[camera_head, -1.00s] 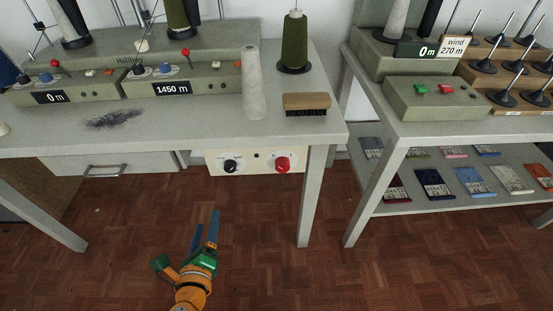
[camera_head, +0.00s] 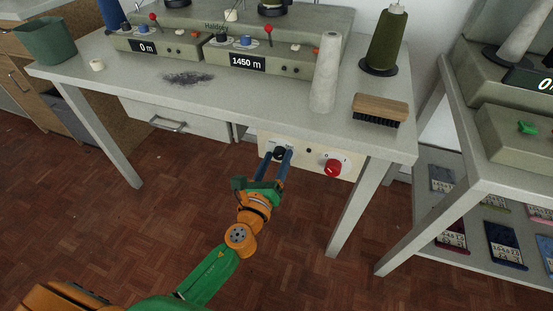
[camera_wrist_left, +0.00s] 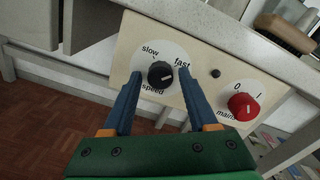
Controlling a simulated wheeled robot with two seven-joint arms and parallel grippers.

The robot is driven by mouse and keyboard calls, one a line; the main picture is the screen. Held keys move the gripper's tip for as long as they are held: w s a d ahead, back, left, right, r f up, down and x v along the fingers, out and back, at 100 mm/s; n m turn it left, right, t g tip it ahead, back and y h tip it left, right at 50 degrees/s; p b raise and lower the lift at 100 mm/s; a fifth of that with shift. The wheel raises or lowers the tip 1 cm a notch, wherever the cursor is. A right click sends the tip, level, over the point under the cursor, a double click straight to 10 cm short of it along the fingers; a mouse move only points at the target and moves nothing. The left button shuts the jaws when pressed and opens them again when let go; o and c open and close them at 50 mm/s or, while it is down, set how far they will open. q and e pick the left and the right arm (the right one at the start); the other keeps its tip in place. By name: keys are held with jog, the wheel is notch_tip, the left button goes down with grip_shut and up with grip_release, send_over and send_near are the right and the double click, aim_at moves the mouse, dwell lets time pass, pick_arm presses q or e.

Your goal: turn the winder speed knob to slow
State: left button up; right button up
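The winder speed knob (camera_wrist_left: 160,74) is a black round knob on a white dial marked slow, fast and speed, on a cream panel (camera_wrist_left: 205,58) under the table. Its white pointer line is turned toward the fast side in the left wrist view. In the head view the knob (camera_head: 279,153) is partly covered by my left gripper (camera_head: 276,154). The gripper's blue fingers stand open on either side of the knob in the left wrist view (camera_wrist_left: 158,82), with gaps showing; I cannot tell the remaining depth. My right gripper is not in view.
A red mains knob (camera_head: 333,168) marked 0 and I sits to the right on the same panel. A drawer handle (camera_head: 167,124) is to the left. The floor in front is clear.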

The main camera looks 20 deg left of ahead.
pick_arm(q)
grip_shut()
